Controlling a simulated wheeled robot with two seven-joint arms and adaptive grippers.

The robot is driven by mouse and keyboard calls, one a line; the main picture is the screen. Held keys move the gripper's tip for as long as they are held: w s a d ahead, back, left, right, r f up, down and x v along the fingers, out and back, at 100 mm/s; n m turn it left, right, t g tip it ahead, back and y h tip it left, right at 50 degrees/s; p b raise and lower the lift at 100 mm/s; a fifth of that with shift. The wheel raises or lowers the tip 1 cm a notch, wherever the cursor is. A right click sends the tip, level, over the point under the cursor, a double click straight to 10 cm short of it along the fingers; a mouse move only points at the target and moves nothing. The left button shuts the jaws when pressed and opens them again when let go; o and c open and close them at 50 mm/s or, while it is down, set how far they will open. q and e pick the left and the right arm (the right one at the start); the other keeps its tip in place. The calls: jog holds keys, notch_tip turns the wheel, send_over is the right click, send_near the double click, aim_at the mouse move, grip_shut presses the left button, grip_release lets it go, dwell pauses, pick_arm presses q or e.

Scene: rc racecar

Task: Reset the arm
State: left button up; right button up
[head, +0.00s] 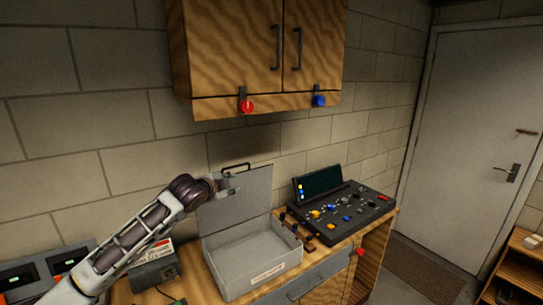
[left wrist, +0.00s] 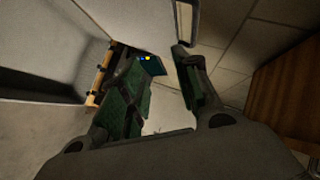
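My left arm reaches in from the left in the head view. Its left gripper (head: 229,187) is in front of the raised lid (head: 240,206) of a grey metal case, just below the lid's dark handle (head: 236,168). In the left wrist view the gripper's two fingers (left wrist: 165,92) stand apart with green inner pads, and I see nothing held between them. The grey case (head: 262,277) stands open on the wooden bench, and its visible inside looks empty. Whether the gripper touches the lid is unclear. My right gripper is in neither view.
A black control panel (head: 345,213) with coloured knobs and a screen is right of the case. A wooden wall cabinet (head: 235,50) with red and blue knobs hangs above. Electronic units (head: 45,268) stand at the lower left. A grey door (head: 475,130) is at the right.

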pick_arm(q)
jog(key=s+d+f+n+g, duration=0.2)
jog(key=s+f+n, duration=0.1)
jog(key=s+f, duration=0.6)
jog(key=s+d+f+n+g, duration=0.2)
jog(key=s+f, duration=0.6)
jog(key=f, duration=0.2)
jog(key=s+a+f+n+g+y, duration=0.1)
jog(key=s+a+f+n+g, duration=0.2)
jog(key=s, duration=0.6)
jog(key=s+a+f+n+g+y, duration=0.1)
jog(key=s+a+f+n, duration=0.25)
jog(key=s+f, duration=0.4)
jog(key=s+a+f+n+g+y, duration=0.1)
jog(key=s+a+f+n+y, duration=0.15)
jog(key=s, duration=0.75)
notch_tip(320, 180, down, 34)
jog(key=s+a+g+b, duration=0.1)
jog(key=s+g+b, duration=0.1)
jog(key=s, duration=0.1)
jog(key=s+a+f+b, duration=0.1)
jog(key=s+a+f, duration=0.1)
jog(key=s+f, duration=0.9)
jog(key=s+a+f+g+b, duration=0.1)
jog(key=s+a+f, duration=0.1)
jog(key=s+f, duration=0.9)
jog(key=shift+f+h, duration=0.35)
jog(key=shift+f, duration=0.1)
